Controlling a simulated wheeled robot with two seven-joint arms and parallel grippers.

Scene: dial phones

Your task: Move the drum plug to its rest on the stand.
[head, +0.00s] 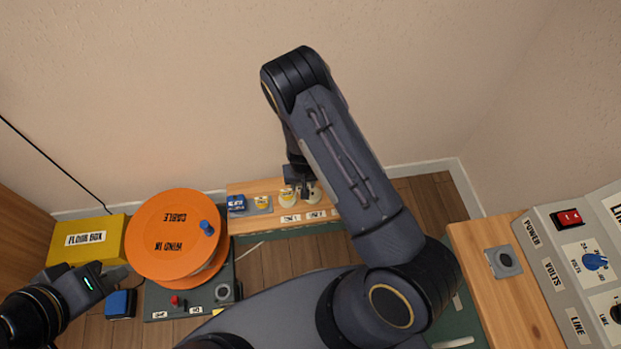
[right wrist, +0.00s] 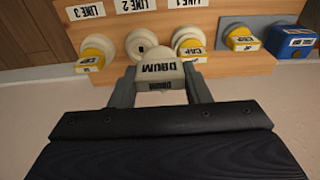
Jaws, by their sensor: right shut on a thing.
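The cream drum plug (right wrist: 160,75), labelled DRUM, is between the fingers of my right gripper (right wrist: 160,90), which is shut on it. In the right wrist view it sits just in front of a bare round socket (right wrist: 140,43) under the LINE 2 label; I cannot tell if they touch. In the head view my right gripper (head: 301,183) is at the wooden line board, and the plug is mostly hidden there.
The wooden board (right wrist: 215,65) carries yellow caps (right wrist: 188,42) and a blue plug (right wrist: 292,40). A yellow floor box (head: 88,240) and a blue block (head: 120,303) are at the left. A desk (head: 510,300) with a control panel (head: 560,255) is at the right.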

